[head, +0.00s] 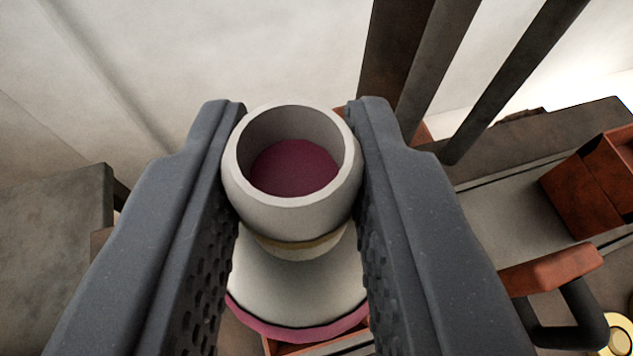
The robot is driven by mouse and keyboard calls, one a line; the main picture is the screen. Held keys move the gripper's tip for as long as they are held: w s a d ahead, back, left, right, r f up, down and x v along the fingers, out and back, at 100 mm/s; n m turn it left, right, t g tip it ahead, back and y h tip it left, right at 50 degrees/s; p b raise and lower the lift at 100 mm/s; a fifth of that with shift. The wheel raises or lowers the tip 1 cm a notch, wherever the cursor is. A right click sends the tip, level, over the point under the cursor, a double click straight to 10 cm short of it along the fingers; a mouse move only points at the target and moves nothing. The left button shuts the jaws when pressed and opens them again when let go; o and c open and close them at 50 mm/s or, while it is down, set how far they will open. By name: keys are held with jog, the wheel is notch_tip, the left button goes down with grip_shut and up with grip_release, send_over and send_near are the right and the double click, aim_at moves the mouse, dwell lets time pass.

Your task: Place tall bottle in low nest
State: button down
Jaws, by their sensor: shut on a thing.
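A pale bottle (292,195) with a wide open mouth and dark red inside stands between the fingers of my gripper (298,150). I see it from above. Its neck has a yellowish band, and its wider body below ends in a pink band. My gripper is shut on the bottle around its rounded top, with one dark finger on each side. The bottle's base is hidden. An orange-brown edge (285,349) shows just below the bottle at the bottom of the view; I cannot tell whether this is the low nest or whether the bottle touches it.
A grey surface (50,225) lies at the left. Dark posts (425,60) rise at the upper right. A rusty box (597,185) stands on a grey bench (510,215) at the right. A round yellow part (620,333) shows at the lower right. A pale wall (220,50) is behind.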

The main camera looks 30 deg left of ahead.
aim_at(296, 290)
jog(key=shift+f, duration=1.5)
jog(key=c, duration=1.2)
grip_release()
jog(key=shift+f, duration=0.1)
jog(key=shift+s, duration=0.1)
jog(key=v, duration=1.2)
